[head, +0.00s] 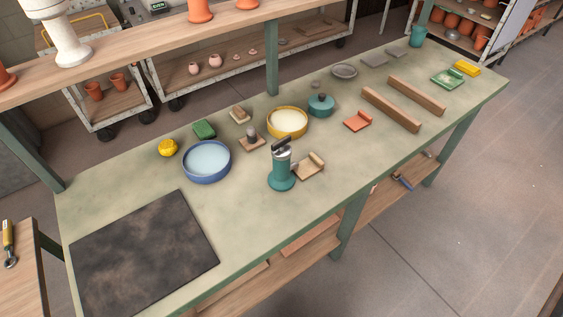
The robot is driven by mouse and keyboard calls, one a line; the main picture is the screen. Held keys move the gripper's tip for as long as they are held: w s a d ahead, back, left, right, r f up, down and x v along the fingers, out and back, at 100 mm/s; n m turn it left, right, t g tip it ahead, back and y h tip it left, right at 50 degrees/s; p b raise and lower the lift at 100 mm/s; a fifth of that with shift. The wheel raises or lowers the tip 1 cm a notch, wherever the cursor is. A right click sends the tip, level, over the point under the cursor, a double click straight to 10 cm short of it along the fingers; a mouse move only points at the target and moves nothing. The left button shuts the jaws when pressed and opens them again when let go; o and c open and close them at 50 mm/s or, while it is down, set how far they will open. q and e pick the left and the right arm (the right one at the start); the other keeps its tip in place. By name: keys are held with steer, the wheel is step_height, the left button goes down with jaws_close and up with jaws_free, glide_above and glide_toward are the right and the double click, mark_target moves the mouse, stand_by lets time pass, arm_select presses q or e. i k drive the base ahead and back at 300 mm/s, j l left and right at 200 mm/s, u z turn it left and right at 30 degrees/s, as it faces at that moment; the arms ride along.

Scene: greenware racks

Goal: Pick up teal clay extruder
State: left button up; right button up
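The teal clay extruder (281,170) stands upright near the front edge of the green work table, around its middle. It has a wide round base, a teal barrel and a dark handle on top that tilts up to the right. A small wooden board (308,168) with a raised end lies just to its right, close to or touching it. Neither of my grippers shows in the head view.
A blue basin (206,162) and a dark slab (144,252) lie to the left on the table (250,208). A yellow basin (287,123), teal lidded pot (321,106) and wooden bars (391,110) lie farther back. A shelf (150,55) runs above the back edge.

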mark_target(280, 178)
steer(key=i+l+u, duration=0.1)
steer(key=l+u, duration=0.3)
steer(key=l, duration=0.15)
steer(key=l+u, duration=0.4)
steer(key=l, duration=0.2)
steer(key=l+u, duration=0.4)
steer(key=l, duration=0.2)
steer(key=k+l, duration=0.3)
steer(key=k, duration=0.15)
